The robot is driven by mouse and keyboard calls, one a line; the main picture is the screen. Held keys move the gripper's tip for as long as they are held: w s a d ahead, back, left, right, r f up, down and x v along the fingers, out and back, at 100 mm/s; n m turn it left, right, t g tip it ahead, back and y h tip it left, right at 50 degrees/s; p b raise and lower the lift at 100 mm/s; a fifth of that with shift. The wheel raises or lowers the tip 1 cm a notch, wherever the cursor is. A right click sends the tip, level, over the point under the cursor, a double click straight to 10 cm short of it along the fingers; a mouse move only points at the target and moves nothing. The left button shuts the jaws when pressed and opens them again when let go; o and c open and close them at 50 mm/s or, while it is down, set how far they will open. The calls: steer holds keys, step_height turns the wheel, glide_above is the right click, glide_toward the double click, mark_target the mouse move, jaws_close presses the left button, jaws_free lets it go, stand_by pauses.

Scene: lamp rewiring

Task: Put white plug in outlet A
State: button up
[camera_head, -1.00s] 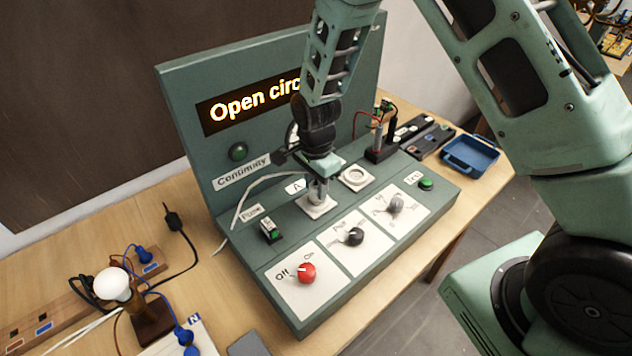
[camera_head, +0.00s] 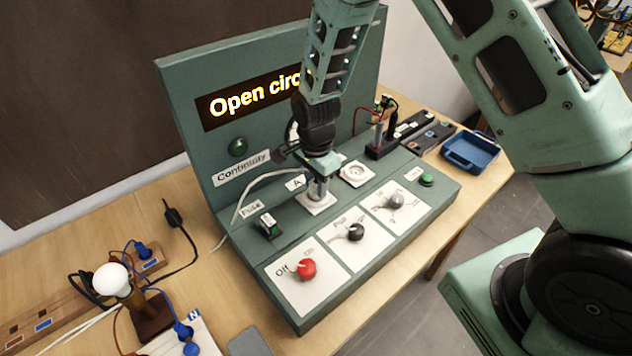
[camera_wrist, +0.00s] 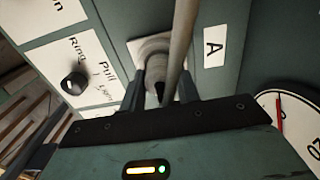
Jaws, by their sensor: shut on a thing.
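My gripper (camera_head: 318,188) points down over outlet A (camera_head: 317,205), whose pale square plate sits on the green panel beside the "A" label (camera_head: 296,183). In the wrist view my gripper (camera_wrist: 168,88) is shut on the plug, which is mostly hidden between the fingers. Its pale cable (camera_wrist: 184,35) runs across the outlet plate (camera_wrist: 150,48) in that view. In the head view the white cable (camera_head: 250,193) loops left from my gripper and down beside the panel. The fingertips are close to the plate. I cannot tell whether the plug is seated.
A second round outlet (camera_head: 357,173) lies to the right. The panel front has a red knob (camera_head: 306,268), a black knob (camera_head: 355,232) and a grey knob (camera_head: 396,201). The display (camera_head: 260,100) reads "Open circ", partly hidden. A bulb (camera_head: 112,280) stands left; a blue tray (camera_head: 470,150) lies right.

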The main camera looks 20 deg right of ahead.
mark_target(316, 182)
steer(key=shift+f+b, duration=0.4)
steer(key=shift+f, duration=0.15)
stand_by(0.5)
steer(key=o, duration=1.1)
steer(key=shift+c, duration=0.2)
steer(key=shift+r, duration=0.1)
step_height(316, 182, up, 17)
steer(key=b, duration=0.4)
steer(key=s+a+f+n+b, duration=0.1)
steer(key=s+a+n, duration=0.2)
steer(key=s+n, duration=0.8)
steer(key=s+a+f+n+b, duration=0.2)
steer(key=s+a+n, duration=0.1)
steer(key=s+n, duration=0.8)
steer(key=s, duration=0.4)
steer(key=shift+s+a+f+y, duration=0.2)
steer(key=shift+s+y, duration=0.1)
steer(key=shift+s, duration=0.1)
